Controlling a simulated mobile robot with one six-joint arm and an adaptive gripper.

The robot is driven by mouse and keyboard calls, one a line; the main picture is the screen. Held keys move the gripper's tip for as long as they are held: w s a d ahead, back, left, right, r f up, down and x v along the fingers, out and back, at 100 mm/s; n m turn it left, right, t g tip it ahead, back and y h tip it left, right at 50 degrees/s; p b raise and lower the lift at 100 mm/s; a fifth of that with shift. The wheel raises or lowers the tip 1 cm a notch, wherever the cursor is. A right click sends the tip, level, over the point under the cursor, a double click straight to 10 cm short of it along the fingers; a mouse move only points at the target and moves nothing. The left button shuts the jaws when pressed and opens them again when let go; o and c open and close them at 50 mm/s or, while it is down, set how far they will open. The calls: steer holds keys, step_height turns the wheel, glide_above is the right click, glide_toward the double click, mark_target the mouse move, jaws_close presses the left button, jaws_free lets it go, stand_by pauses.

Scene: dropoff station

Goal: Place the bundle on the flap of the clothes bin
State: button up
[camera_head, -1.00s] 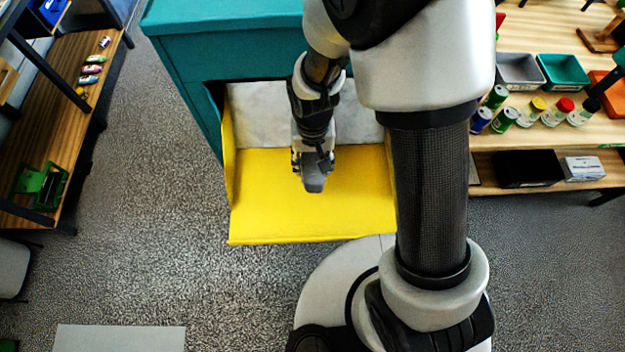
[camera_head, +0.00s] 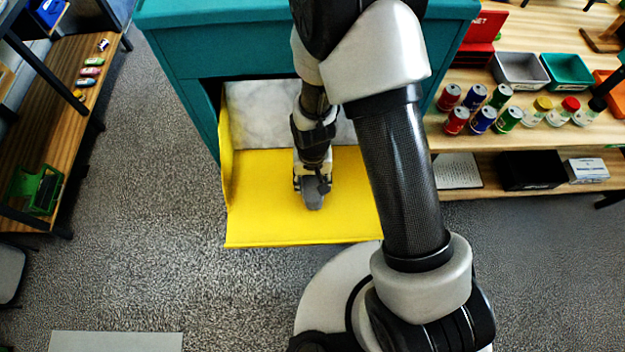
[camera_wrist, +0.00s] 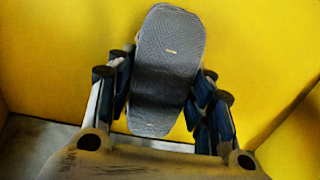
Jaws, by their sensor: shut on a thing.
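The bundle (camera_wrist: 168,70) is a dark grey, rounded, oblong roll of cloth. In the wrist view it lies between the two fingers of my gripper (camera_wrist: 163,100), which is shut on it. In the head view the bundle (camera_head: 314,200) shows as a small grey tip below my gripper (camera_head: 312,182). The yellow flap (camera_head: 280,215) of the teal clothes bin (camera_head: 185,45) is open and sticks out toward me. My gripper and the bundle are over the flap. I cannot tell whether the bundle touches it.
A wooden table (camera_head: 545,50) with cans (camera_head: 483,120), a grey tray (camera_head: 522,70) and a teal tray (camera_head: 567,70) stands at the right. A wooden shelf (camera_head: 60,130) stands at the left.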

steer(key=shift+f, duration=0.15)
steer(key=o, duration=1.2)
steer(key=shift+c, duration=0.2)
step_height(320, 180, up, 13)
steer(key=p, duration=0.3)
step_height(320, 180, up, 8)
steer(key=t, duration=0.1)
glide_above(313, 179)
steer(key=d, duration=0.3)
steer(key=s+d+r+t, duration=0.1)
steer(key=s+d+r, duration=0.3)
steer(key=s+r, duration=0.2)
steer(key=s+d+r+t, duration=0.2)
steer(key=s+r, duration=0.5)
steer(key=r, duration=0.4)
steer(key=shift+s+d+r+t, duration=0.3)
steer(key=shift+d, duration=0.55)
